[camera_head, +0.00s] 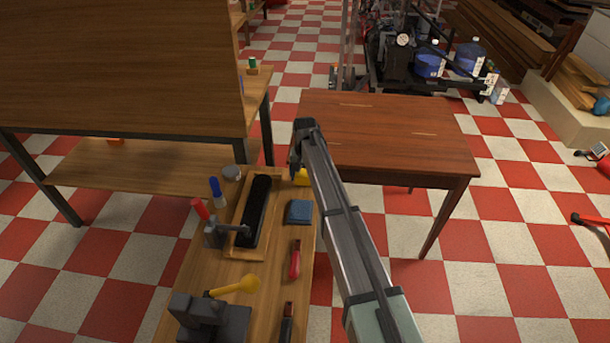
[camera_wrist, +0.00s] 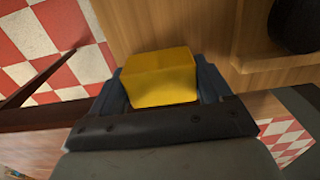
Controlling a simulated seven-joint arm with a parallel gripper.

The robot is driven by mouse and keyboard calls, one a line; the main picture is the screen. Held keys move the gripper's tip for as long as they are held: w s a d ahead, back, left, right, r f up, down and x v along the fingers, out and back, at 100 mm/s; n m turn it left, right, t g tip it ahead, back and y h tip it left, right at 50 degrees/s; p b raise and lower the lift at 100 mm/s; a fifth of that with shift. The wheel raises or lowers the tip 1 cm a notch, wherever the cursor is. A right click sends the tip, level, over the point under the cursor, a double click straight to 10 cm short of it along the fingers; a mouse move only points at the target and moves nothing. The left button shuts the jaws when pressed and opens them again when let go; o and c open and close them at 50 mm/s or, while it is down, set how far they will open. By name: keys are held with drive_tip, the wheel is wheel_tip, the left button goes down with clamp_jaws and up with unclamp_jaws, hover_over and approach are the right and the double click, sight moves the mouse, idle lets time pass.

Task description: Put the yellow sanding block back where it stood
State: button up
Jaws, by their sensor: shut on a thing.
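The yellow sanding block (camera_wrist: 160,78) sits between the two fingers of my gripper (camera_wrist: 163,85) in the wrist view, and the gripper is shut on it. In the head view only a small part of the yellow block (camera_head: 301,177) shows beside my gripper (camera_head: 297,170), at the far right corner of the narrow wooden bench (camera_head: 231,289). My arm hides the rest. The bench top lies beyond the block in the wrist view. I cannot tell whether the block touches it.
On the bench, a black long object (camera_head: 255,211) lies on a wooden board, left of a blue block (camera_head: 299,212). A red-handled tool (camera_head: 294,260), a yellow-handled tool (camera_head: 236,287) and a grey vise-like object (camera_head: 209,318) are nearer. A brown table (camera_head: 400,130) stands behind.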

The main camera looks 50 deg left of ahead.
sight(305, 173)
drive_tip(key=shift+f, duration=0.15)
drive_tip(key=o, duration=0.9)
drive_tip(key=shift+o, duration=0.2)
wheel_tip(305, 173, up, 12)
drive_tip(key=shift+r, duration=0.2)
drive_tip(key=shift+d, duration=0.1)
